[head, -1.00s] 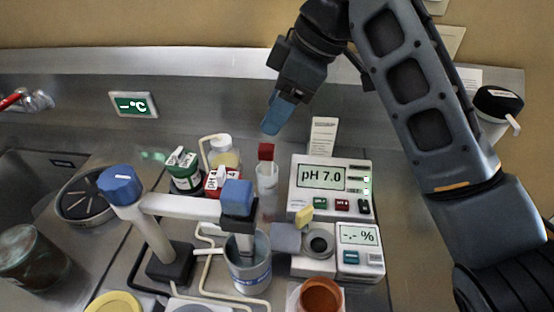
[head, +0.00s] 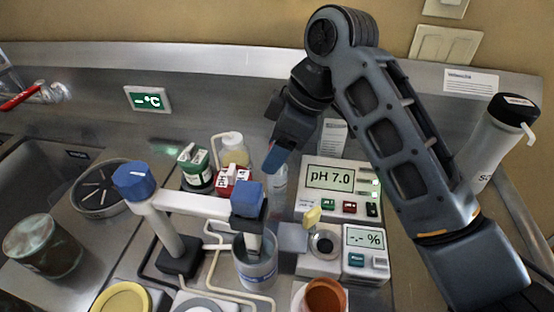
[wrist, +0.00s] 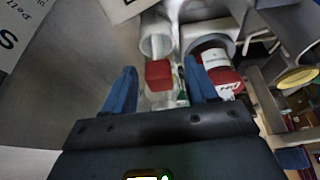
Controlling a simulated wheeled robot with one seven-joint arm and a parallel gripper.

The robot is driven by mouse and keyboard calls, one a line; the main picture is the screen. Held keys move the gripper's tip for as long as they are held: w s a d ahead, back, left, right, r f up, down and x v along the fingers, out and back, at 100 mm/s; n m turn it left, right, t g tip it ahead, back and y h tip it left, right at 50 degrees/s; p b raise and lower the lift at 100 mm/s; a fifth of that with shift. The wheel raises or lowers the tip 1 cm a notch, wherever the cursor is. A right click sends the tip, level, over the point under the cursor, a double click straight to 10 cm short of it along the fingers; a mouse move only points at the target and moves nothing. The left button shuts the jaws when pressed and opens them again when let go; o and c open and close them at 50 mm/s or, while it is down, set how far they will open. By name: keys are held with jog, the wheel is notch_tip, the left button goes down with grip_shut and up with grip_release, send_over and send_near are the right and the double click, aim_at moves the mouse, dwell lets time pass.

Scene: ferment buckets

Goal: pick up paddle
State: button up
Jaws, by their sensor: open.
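A red block-shaped top (wrist: 158,74), which looks like the paddle's handle, shows in the wrist view between my gripper's blue fingers. Its lower part is not clear there. In the head view my gripper (head: 275,158) hangs over the clear cylinder (head: 278,181) in which the red top stood, and hides that top. My gripper (wrist: 160,84) is open, one finger on each side of the red block; I cannot tell whether either touches it.
A pH meter (head: 337,177) stands right of the cylinder. A red-and-white box (head: 234,177) and a green-labelled jar (head: 195,168) stand left. A blue-topped stirrer (head: 247,199) reaches into a metal cup (head: 255,268) in front. A white bottle (head: 493,145) stands at far right.

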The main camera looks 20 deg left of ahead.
jog(key=c, duration=1)
jog(key=shift+c, duration=0.2)
jog(key=shift+r, duration=0.1)
